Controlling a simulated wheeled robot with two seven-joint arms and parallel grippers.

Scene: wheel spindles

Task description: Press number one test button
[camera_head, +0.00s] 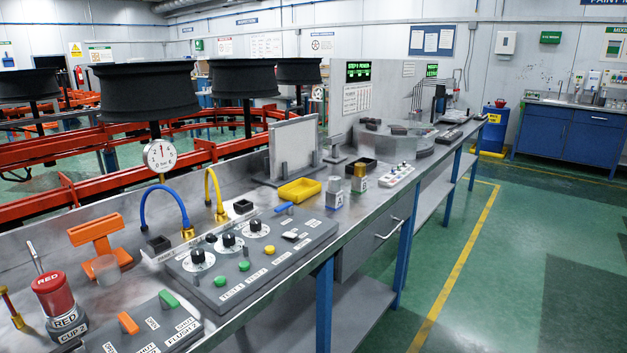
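A grey control panel (262,262) lies on the metal bench in the middle of the view. Two round green buttons sit on its front part, a nearer one (220,281) and a farther one (244,266). A yellow button (269,250) is farther along the same row. White labels run along the panel's front edge; the one by the nearer green button (232,294) seems to read TEST 1. Several black knobs on white dials stand behind the buttons. Neither of my grippers is in view, and nothing covers the buttons.
A second panel (150,330) with an orange and a green switch is at the near left, beside a red-topped cup (54,293). An orange stand (95,235), blue hose (165,190) and gauge (160,155) stand behind. A yellow tray (299,191) lies beyond. Green floor is open at right.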

